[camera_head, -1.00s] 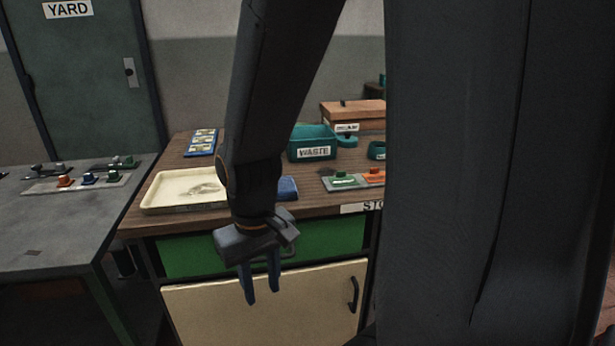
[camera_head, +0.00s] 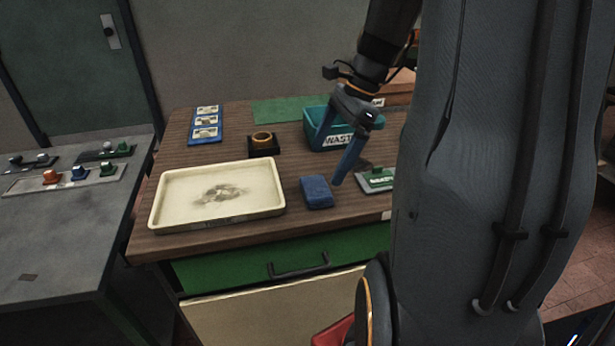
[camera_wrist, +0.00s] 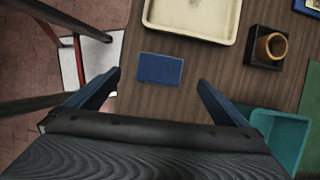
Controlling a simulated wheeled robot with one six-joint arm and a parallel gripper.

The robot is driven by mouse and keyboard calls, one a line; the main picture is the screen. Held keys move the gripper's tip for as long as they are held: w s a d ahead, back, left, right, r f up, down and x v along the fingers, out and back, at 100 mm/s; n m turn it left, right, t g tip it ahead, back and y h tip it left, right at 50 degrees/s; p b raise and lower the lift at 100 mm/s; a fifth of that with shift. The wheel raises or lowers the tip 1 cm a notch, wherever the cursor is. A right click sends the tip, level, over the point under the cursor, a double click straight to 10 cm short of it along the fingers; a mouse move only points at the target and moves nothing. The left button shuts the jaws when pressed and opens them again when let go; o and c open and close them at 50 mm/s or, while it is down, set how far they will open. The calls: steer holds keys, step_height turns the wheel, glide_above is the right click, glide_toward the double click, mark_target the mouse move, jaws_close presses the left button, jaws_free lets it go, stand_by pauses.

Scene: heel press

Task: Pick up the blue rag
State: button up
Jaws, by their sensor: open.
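The blue rag (camera_head: 317,192) is a small folded block lying flat on the wooden bench top, just right of the cream tray. In the wrist view the rag (camera_wrist: 160,69) lies ahead of the fingers, roughly centred between them. My gripper (camera_head: 336,158) is open and empty, above the bench near the waste bin and the rag in the head view. In the wrist view my gripper (camera_wrist: 160,80) has its two blue fingers spread wide, wider than the rag. They do not appear to touch it.
The cream tray (camera_head: 170,189) with a dark stain lies left of the rag. The teal waste bin (camera_head: 316,115) stands behind. A dark block with a brass ring (camera_head: 262,143) and a green labelled block (camera_head: 377,178) are nearby. Bare wood surrounds the rag.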

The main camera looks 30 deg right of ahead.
mark_target(316, 186)
steer(key=shift+w+d+f, duration=0.1)
steer(key=shift+w, duration=0.1)
steer(key=shift+x, duration=0.9)
steer(key=shift+s+p+x, duration=0.15)
steer(key=shift+p+x, duration=0.2)
steer(key=shift+x, duration=1)
steer(key=shift+s+p+x, duration=0.15)
steer(key=shift+p+x, duration=0.2)
steer(key=shift+x, duration=1.05)
steer(key=shift+d, duration=0.1)
steer(key=c, duration=1.1)
